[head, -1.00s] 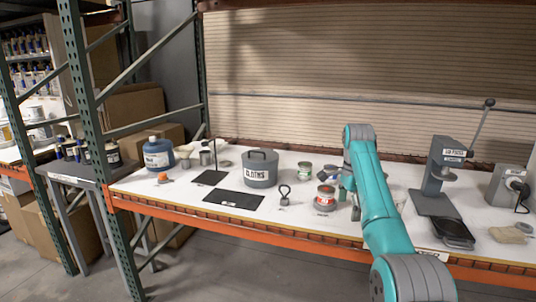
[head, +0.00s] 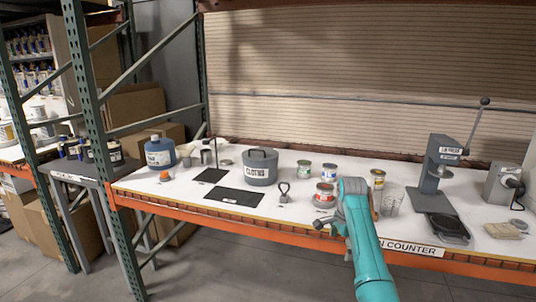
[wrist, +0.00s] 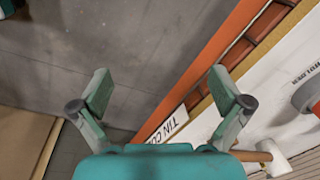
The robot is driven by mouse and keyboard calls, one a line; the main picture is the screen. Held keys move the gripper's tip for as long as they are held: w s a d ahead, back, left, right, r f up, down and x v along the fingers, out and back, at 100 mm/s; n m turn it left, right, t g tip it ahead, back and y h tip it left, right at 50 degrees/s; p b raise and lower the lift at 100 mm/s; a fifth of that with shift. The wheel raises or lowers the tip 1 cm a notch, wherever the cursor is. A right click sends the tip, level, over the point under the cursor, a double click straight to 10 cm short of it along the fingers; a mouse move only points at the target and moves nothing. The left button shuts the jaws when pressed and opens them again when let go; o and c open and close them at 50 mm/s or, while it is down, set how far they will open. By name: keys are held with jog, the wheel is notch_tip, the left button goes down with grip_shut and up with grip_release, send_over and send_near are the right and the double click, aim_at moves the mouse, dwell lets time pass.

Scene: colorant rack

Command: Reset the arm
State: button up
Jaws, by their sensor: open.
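My teal arm (head: 368,250) rises from the bottom of the head view to the front edge of the counter. My gripper (wrist: 160,90) is open in the wrist view, its two fingers wide apart with nothing between them. It hangs over the grey floor, just off the counter's orange front beam (wrist: 200,82). In the head view the gripper is small and mostly hidden by the wrist, left of the arm's end.
The white counter (head: 285,222) holds a grey CLOTHS pot (head: 260,172), a blue jug (head: 158,153), several small tins, clear cups (head: 392,200) and a lever press (head: 437,172). A green rack post (head: 105,165) stands left.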

jog(key=s+a+f+n+t, duration=0.15)
jog(key=s+f, duration=0.35)
jog(key=f, duration=0.7)
jog(key=s+f+n+t, duration=0.2)
jog(key=s+f, duration=0.2)
jog(key=f, duration=0.8)
jog(key=s+a+f+n+t, duration=0.1)
jog(key=s+f+n, duration=0.1)
jog(key=s+f, duration=0.65)
jog(key=s+a+f+n+t, duration=0.1)
jog(key=s+f+n+t, duration=0.15)
jog(key=s, duration=1.05)
jog(key=s+a+r+n+t, duration=0.1)
jog(key=s+r+n, duration=0.15)
jog(key=s, duration=0.85)
jog(key=s+r+n+t, duration=0.1)
jog(key=s+r+t, duration=0.15)
jog(key=s, duration=0.85)
jog(key=s+r+n+t, duration=0.1)
jog(key=s+r+n, duration=0.1)
jog(key=s+r, duration=0.6)
jog(key=s+r+n+t, duration=0.2)
jog(key=s+r, duration=0.6)
jog(key=r, duration=0.8)
jog(key=shift+s+a, duration=0.25)
jog(key=shift+a, duration=0.15)
